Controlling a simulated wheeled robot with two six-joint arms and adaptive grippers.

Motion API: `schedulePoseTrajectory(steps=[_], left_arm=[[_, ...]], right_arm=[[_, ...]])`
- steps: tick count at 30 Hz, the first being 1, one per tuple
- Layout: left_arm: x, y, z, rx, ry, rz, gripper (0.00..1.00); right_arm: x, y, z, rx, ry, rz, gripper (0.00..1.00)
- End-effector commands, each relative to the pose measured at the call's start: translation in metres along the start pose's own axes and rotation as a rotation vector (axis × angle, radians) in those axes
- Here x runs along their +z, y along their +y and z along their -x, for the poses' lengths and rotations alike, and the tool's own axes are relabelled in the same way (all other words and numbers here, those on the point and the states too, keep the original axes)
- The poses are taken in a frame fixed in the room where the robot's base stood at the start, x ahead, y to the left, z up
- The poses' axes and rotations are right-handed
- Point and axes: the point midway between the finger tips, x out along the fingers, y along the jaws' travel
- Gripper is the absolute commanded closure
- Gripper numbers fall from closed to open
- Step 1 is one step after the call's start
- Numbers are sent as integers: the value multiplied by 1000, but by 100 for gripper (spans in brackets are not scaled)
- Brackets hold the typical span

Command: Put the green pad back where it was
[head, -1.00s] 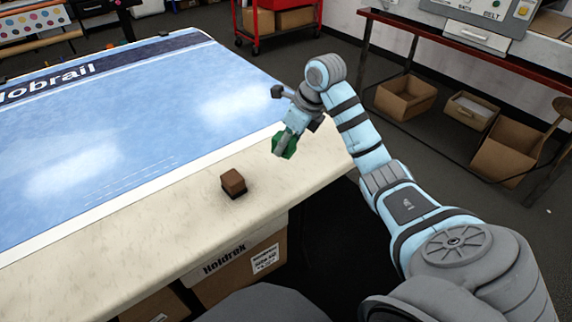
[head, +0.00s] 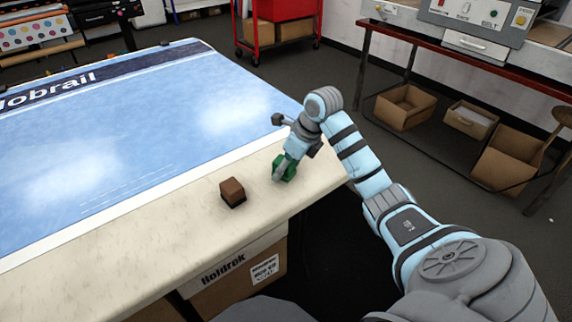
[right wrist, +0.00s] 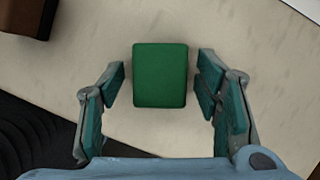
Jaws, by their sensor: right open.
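The green pad (head: 287,167) rests on the pale table edge strip (head: 130,249), as far as the head view shows. In the right wrist view the green pad (right wrist: 160,75) lies between the two fingers, with a visible gap on each side. My right gripper (head: 281,172) is open around the pad, low over the table; its fingers also show in the right wrist view (right wrist: 160,85). The arm partly hides the pad in the head view. My left gripper is not in view.
A brown block (head: 233,192) sits on the strip left of the pad; part of it shows in the right wrist view (right wrist: 27,17). A blue printed sheet (head: 130,125) covers the rest of the table. The strip between block and front edge is clear.

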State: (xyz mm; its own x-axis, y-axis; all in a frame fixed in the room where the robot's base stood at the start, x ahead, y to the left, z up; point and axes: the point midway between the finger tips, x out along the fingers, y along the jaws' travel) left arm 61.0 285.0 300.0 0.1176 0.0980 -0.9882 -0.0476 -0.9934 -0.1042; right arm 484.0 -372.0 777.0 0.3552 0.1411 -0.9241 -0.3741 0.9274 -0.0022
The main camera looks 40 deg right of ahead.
Motion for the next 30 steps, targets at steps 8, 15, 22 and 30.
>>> schedulePoseTrajectory(steps=[8, 15, 22, 30], left_arm=[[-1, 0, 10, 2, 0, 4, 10], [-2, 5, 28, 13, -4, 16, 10], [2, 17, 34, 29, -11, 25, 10], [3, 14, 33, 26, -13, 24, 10]], right_arm=[[2, -1, 26, -3, -1, 1, 42], [3, -1, 94, -5, -1, 1, 42], [2, 0, 124, 0, 0, 0, 42], [1, 0, 123, 0, 0, 0, 42]])
